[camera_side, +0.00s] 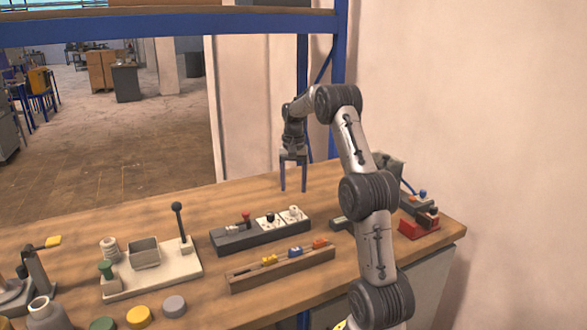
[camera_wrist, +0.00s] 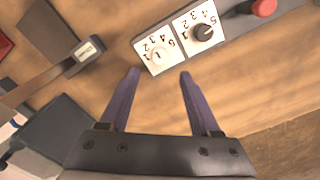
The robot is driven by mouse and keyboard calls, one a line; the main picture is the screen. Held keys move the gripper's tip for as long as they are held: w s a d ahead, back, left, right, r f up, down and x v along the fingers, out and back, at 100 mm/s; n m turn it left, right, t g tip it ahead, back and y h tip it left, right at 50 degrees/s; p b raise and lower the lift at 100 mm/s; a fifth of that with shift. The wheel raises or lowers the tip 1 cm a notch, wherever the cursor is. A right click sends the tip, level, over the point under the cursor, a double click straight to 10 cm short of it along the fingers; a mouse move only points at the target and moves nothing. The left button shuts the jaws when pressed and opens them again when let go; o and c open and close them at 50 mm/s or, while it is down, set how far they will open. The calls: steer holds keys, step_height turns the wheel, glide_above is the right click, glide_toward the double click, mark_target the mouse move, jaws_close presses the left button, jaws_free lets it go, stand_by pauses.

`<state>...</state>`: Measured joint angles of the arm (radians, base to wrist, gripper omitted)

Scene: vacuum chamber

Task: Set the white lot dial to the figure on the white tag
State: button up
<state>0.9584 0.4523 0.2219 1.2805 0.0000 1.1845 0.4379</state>
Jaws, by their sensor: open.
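The white dial (camera_wrist: 160,55) sits on a white plate with black figures, at the end of a dark grey panel (camera_wrist: 233,27). It also shows in the side view (camera_side: 292,212). I cannot tell which figure it points to. A black dial (camera_wrist: 201,32) sits beside it on its own numbered plate. My gripper (camera_wrist: 158,74) is open and empty, its fingers pointing down. In the side view it hangs above the bench, behind the panel (camera_side: 293,190). A small pale label (camera_wrist: 86,49) is on the end of a brown bar; its writing is too small to read.
A red knob (camera_wrist: 263,8) stands further along the panel. A wooden rack (camera_side: 280,268) with coloured pieces lies in front of it. A pale tray (camera_side: 152,277) with an upright lever is at left, and a red block (camera_side: 418,230) at right. Bare bench lies behind the panel.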

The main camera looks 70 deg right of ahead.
step_height(320, 180, up, 6)
steer(key=shift+r, duration=0.1)
stand_by(0.5)
